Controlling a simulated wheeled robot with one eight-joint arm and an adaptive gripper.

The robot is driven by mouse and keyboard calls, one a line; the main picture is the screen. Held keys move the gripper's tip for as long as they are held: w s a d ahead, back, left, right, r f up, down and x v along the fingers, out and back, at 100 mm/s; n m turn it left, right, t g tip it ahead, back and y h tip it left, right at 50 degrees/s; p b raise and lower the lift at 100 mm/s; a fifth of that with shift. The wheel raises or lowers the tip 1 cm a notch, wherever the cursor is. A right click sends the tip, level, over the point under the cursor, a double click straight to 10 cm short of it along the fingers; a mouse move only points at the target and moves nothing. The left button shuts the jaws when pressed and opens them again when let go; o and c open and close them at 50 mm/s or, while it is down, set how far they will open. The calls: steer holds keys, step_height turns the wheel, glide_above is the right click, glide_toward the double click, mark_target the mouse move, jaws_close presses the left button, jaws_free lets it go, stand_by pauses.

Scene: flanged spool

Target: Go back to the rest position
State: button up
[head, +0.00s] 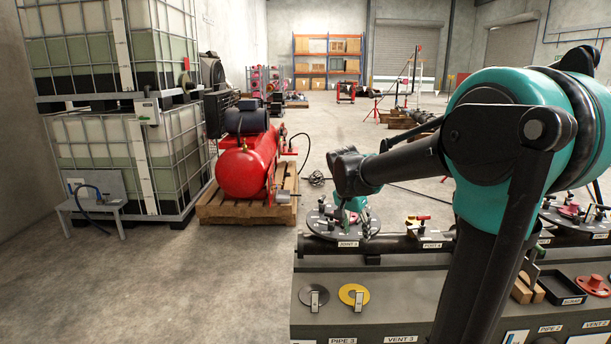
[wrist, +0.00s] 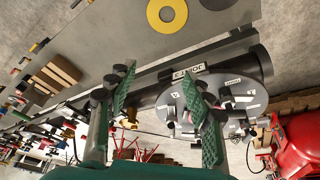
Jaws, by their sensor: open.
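My gripper (head: 352,222) is at the left end of the bench, just over a round grey flange disc (head: 318,224). In the wrist view my gripper (wrist: 165,105) has its two green-padded fingers spread wide, with nothing held between them. The flange disc (wrist: 250,90) there lies behind and beside the right finger, which hides part of it. A dark pipe (head: 395,244) runs along the bench from the disc. I cannot tell from these frames whether the fingers touch the disc.
The bench (head: 400,285) carries a yellow ring (head: 354,294), a dark ring (head: 313,296), wooden blocks (head: 527,284) and a black tray (head: 563,287). A red compressor (head: 246,168) on a pallet and caged tanks (head: 125,120) stand at left. Concrete floor is open between.

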steer(key=s+d+f+n+y, duration=0.1)
steer(key=s+d+f+n, duration=0.1)
steer(key=s+f+n, duration=0.2)
steer(key=s+d+f+n+t+y, duration=0.1)
steer(key=s+f+n, duration=0.3)
steer(key=s+f, duration=0.7)
steer(key=s+d, duration=0.1)
steer(key=s, duration=0.5)
steer(key=shift+s+t+y, duration=0.15)
steer(key=shift+t+y, duration=0.15)
steer(key=shift+c, duration=0.3)
